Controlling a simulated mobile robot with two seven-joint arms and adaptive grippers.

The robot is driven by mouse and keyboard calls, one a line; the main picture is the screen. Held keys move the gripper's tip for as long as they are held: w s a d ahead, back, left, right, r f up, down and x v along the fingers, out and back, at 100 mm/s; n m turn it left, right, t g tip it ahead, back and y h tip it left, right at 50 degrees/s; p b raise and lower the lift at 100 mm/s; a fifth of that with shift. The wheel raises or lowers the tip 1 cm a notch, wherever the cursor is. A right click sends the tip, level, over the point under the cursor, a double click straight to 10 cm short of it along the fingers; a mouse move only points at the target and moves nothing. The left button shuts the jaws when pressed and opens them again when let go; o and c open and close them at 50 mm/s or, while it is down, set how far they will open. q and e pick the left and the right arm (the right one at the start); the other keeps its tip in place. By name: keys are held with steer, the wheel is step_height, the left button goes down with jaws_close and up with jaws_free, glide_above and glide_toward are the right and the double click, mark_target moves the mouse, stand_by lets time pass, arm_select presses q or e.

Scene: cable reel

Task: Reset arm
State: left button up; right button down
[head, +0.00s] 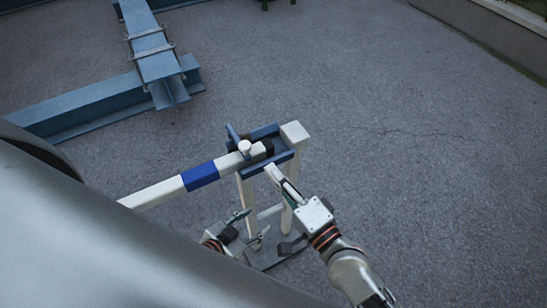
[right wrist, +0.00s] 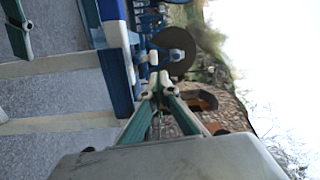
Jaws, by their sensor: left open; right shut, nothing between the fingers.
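A white arm (head: 155,194) with a blue band (head: 201,175) runs from the lower left to the top of a small stand. Its dark end sits at the stand's blue bracket (head: 278,163), near a round white knob (head: 244,147). My right gripper (head: 273,173) is shut and empty at the bracket's near side; I cannot tell if it touches. Its fingertips meet in the right wrist view (right wrist: 160,86). My left gripper (head: 252,227) is open and empty, low beside the stand's white legs. My large grey body hides the arm's lower left end.
Blue steel beams (head: 105,108) lie at the upper left. The ground right of the stand is clear up to a low wall (head: 490,35). A dark round disc (right wrist: 173,50) shows in the right wrist view.

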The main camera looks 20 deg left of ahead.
steer(key=shift+s, duration=0.35)
steer(key=shift+d, duration=0.1)
steer(key=s+d+f+n+h, duration=0.1)
steer(key=d+f+n+h, duration=0.2)
steer(key=d+f, duration=0.4)
steer(key=s+d+f+n+h, duration=0.2)
steer(key=d+f+h, duration=0.3)
steer(key=d, duration=1.1)
steer(key=s+d+f+n+t+h, duration=0.1)
steer(key=d+f+n+h, duration=0.3)
steer(key=d+f, duration=0.5)
steer(key=d+h, duration=0.1)
steer(key=d, duration=0.2)
steer(key=shift+s+d+f, duration=0.2)
steer(key=shift+d+f, duration=0.15)
steer(key=shift+f, duration=0.05)
arm_select(q)
steer(key=c, duration=0.5)
steer(key=shift+w+d, duration=0.1)
arm_select(e)
steer(key=shift+d, duration=0.1)
